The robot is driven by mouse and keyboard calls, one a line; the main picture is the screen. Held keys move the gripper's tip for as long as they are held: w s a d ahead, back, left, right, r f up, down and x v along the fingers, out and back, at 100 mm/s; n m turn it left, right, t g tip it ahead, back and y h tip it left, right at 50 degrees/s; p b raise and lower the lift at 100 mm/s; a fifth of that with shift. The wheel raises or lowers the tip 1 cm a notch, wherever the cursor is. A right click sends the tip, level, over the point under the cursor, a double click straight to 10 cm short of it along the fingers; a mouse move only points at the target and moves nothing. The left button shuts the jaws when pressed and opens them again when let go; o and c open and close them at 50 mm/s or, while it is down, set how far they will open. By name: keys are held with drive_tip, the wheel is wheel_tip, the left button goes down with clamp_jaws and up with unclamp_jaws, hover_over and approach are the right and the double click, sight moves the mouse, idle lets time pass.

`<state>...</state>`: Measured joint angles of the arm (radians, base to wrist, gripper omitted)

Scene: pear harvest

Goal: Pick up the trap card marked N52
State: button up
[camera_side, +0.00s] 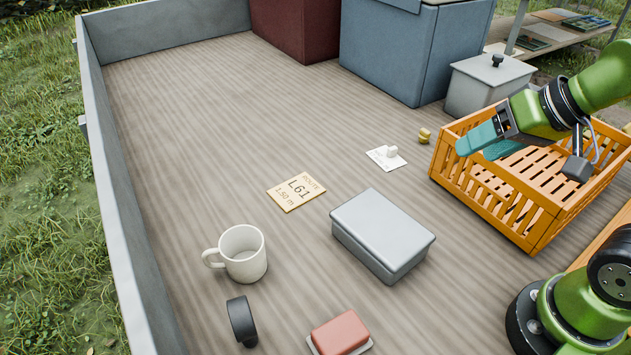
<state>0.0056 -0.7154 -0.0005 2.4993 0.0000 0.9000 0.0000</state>
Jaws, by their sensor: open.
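A small white card (379,162) lies flat on the truck bed, with a small white piece on it; its marking is too small to read and partly hidden. A tan card (296,191) further left reads "ROUTE L61 1.50 m". No card legibly marked N52 shows. My gripper (479,150), with teal fingers, hangs over the left part of the orange crate (487,205), to the right of the white card. It is open, and nothing shows between its fingers.
A grey box (383,236) stands below the white card. A small yellow piece (424,135) lies between card and crate. A mug (241,254), black ring (241,321) and red block (340,332) are nearer. Large bins (390,50) and a lidded box (482,92) stand behind. The upper left bed is clear.

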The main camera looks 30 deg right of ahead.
drive_tip(key=w+d+f+g+h, duration=0.1)
drive_tip(key=w+d+g, duration=0.15)
drive_tip(key=w, duration=0.55)
drive_tip(key=w+d+f+g, duration=0.1)
drive_tip(key=w+d, duration=0.2)
drive_tip(key=w, duration=0.5)
drive_tip(key=n+g+h, duration=0.1)
drive_tip(key=n+g, duration=0.1)
drive_tip(key=g, duration=0.1)
hover_over(394, 149)
wheel_tip(394, 149, down, 6)
drive_tip(key=r+n, duration=0.1)
drive_tip(key=r, duration=0.1)
drive_tip(key=shift+n, duration=0.3)
drive_tip(key=f, duration=1.1)
drive_tip(key=shift+w+d+f, duration=0.25)
drive_tip(key=shift+f, duration=0.1)
drive_tip(key=f, duration=0.5)
drive_tip(key=shift+s+a, duration=0.2)
clamp_jaws()
